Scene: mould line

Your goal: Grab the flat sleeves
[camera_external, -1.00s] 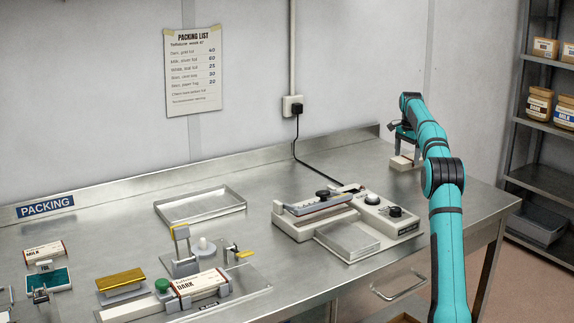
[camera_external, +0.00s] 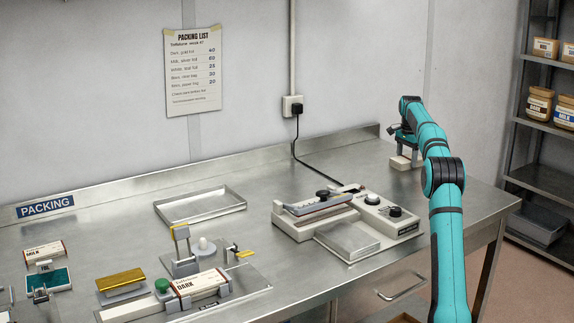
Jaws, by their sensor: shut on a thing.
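My gripper (camera_external: 402,146) is at the far right end of the steel bench, pointing down. It is shut on a pale, flat stack, which I take to be the flat sleeves (camera_external: 401,162), low at the bench top. The arm partly hides the stack, and I cannot tell whether it touches the bench.
A heat sealer (camera_external: 310,226) with a hinged arm stands mid-bench, its cord running to a wall socket (camera_external: 292,106). An empty metal tray (camera_external: 200,222) lies at the back. A jig with a DARK sleeve (camera_external: 200,289), a gold bar (camera_external: 121,281) and a MILK sleeve (camera_external: 45,253) are left.

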